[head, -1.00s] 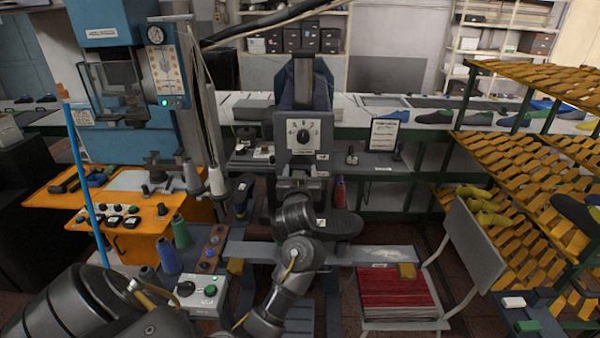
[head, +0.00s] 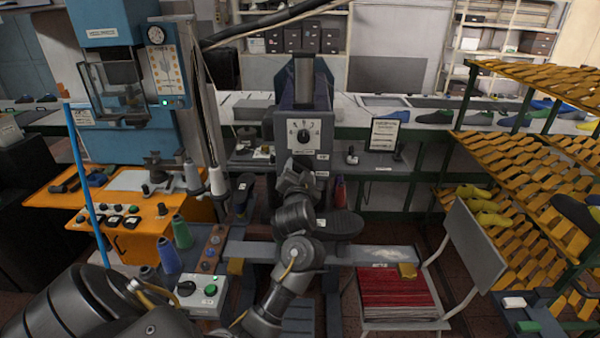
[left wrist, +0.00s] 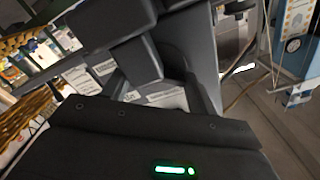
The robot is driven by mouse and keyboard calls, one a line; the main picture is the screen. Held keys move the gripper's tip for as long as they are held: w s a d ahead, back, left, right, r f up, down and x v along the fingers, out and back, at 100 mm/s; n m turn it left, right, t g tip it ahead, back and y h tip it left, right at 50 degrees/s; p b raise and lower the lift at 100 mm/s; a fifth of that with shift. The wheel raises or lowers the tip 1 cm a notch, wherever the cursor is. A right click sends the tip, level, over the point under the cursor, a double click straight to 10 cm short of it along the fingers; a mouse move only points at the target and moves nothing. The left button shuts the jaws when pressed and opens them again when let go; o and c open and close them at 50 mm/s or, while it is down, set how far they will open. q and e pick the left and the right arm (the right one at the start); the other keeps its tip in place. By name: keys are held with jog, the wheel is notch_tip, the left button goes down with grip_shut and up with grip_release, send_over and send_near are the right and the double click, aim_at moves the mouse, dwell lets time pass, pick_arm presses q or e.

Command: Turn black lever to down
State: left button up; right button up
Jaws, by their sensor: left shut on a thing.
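My left arm comes in from the lower left of the head view. Its gripper (head: 299,170) is at the front of the grey machine (head: 328,105), just below the round black dial (head: 304,137) on its panel. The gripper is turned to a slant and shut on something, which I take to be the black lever. My gripper and wrist hide the lever, so I cannot read its angle. In the left wrist view the dark fingers (left wrist: 140,55) are close against the grey machine. My right gripper does not show.
A grey bar (head: 345,255) crosses in front of the machine. A small control box (head: 205,293) and thread cones (head: 170,257) stand left of my forearm. A chair with a red seat (head: 395,293) and shoe-last racks (head: 530,165) are at the right.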

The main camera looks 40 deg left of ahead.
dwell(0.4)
pick_arm(q)
jog(key=o, duration=1)
jog(key=b+v, duration=0.1)
jog(key=v, duration=1)
jog(key=shift+b, duration=0.35)
